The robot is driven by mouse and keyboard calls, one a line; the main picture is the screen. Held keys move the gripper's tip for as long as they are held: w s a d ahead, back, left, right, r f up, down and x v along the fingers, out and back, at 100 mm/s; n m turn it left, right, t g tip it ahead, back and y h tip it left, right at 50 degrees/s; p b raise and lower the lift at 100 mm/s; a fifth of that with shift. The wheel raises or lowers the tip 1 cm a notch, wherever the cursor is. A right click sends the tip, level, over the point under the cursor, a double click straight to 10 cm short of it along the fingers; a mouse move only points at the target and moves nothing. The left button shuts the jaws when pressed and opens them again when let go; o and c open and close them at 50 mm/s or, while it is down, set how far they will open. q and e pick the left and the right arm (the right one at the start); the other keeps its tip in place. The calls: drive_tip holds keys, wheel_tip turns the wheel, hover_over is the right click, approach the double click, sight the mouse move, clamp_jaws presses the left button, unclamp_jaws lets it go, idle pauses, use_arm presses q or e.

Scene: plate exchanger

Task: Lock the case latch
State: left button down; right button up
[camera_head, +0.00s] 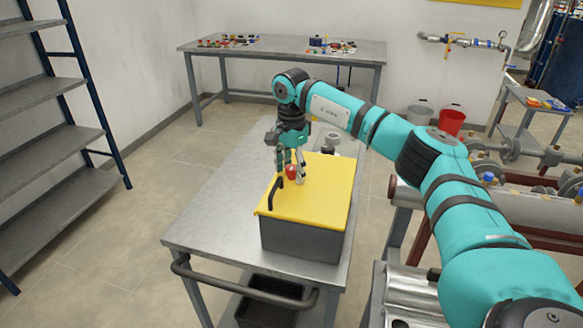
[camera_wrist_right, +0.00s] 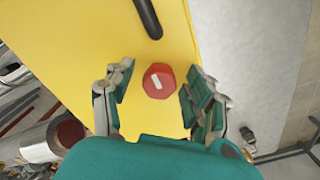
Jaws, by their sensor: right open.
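The case has a yellow lid (camera_head: 325,188) and a dark grey body (camera_head: 300,238); it stands on a metal cart, lid closed. The latch is a red knob (camera_wrist_right: 158,81) with a white bar mark, on the yellow lid beside a black handle (camera_wrist_right: 148,18). The red knob also shows in the head view (camera_head: 291,171), partly hidden by the fingers. My right gripper (camera_wrist_right: 155,92) is open, with one finger on each side of the knob and visible gaps to both. It points down over the lid. My left gripper is not in view.
The metal cart (camera_head: 200,222) has free room left of the case. A metal cylindrical part (camera_head: 332,138) stands behind the case. A workbench (camera_head: 285,50) with small parts is at the back, and grey shelves (camera_head: 50,147) stand at the left.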

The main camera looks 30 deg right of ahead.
drive_tip(key=shift+c, duration=1.2)
clamp_jaws()
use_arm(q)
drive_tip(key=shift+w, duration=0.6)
